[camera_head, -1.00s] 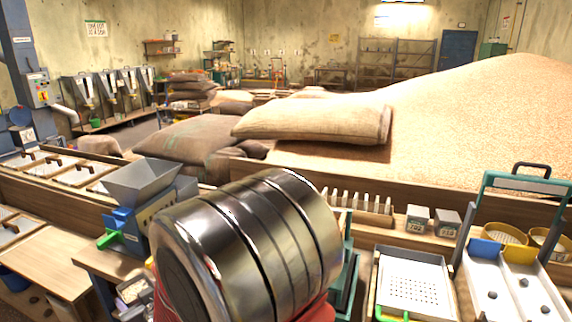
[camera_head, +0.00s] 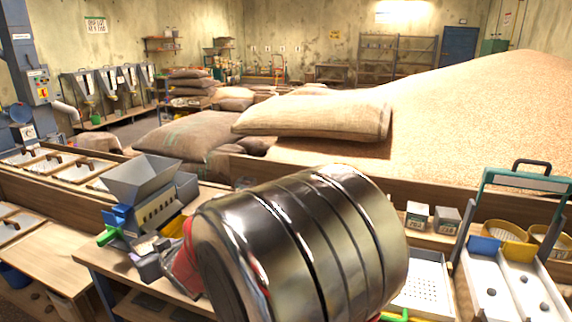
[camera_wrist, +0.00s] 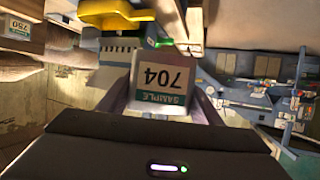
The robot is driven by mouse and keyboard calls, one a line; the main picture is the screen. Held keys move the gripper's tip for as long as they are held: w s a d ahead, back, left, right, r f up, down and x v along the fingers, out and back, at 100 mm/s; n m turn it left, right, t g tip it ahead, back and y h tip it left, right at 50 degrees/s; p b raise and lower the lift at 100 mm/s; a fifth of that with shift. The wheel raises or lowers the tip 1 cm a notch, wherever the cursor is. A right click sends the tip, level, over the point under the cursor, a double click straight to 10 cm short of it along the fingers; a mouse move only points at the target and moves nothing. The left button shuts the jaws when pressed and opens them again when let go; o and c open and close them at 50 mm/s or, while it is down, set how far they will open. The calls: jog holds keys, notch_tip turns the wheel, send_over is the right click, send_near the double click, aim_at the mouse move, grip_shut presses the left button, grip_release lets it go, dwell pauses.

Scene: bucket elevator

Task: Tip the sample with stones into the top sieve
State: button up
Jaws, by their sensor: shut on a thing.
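My gripper (camera_wrist: 162,104) is shut on a small grey sample box (camera_wrist: 160,62) in the wrist view. Its label reads "SAMPLE 704" and appears upside down there. In the head view the held box (camera_head: 148,264) is small, beside the hopper device, at the end of my red arm part. Its contents cannot be made out. A white perforated tray (camera_head: 432,276), which looks like a sieve, is at the lower right, partly hidden by my arm. Which sieve is the top one is unclear. My gripper is left of this tray and apart from it.
A grey hopper (camera_head: 145,180) stands on the bench to the left. Two labelled boxes (camera_head: 418,215) stand on the ledge. Yellow round sieves (camera_head: 497,231) and a white two-lane chute (camera_head: 510,285) are at right. Sacks (camera_head: 315,112) and a grain heap lie behind.

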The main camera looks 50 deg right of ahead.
jog(key=s+d+r+h, duration=0.1)
jog(key=s+d+r, duration=0.1)
jog(key=d+r, duration=0.5)
jog(key=s+d+r, duration=0.2)
jog(key=d+r, duration=0.3)
jog(key=d, duration=0.4)
jog(key=s+d+r+m+h, duration=0.2)
jog(key=s+d+r, duration=0.2)
jog(key=s+d, duration=0.3)
jog(key=s+d+r+m+g+h, duration=0.1)
jog(key=s+d+r+m+h, duration=0.1)
jog(key=s+d, duration=0.4)
jog(key=d+r, duration=0.1)
jog(key=d, duration=0.2)
jog(key=shift+s+d+r, duration=0.15)
jog(key=shift+s+r, duration=0.2)
jog(key=shift+w+r+m, duration=0.1)
jog(key=shift+r+m, duration=0.05)
jog(key=shift+m, duration=0.25)
